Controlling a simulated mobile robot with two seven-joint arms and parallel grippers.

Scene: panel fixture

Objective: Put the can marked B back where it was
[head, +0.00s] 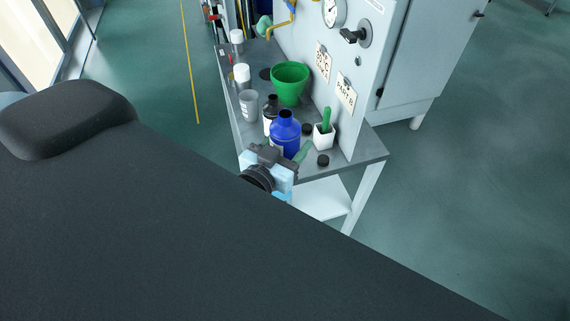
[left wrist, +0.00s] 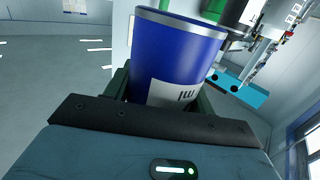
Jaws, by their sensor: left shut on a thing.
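In the left wrist view, the gripper (left wrist: 165,100) is shut around a blue can (left wrist: 180,48) with a silver rim, apparently the same can. Its white label is partly covered by the gripper, so I cannot read a B. Whether the can touches the bench is hidden. My right gripper is not in view.
The upright panel (head: 354,72) borders the bench.

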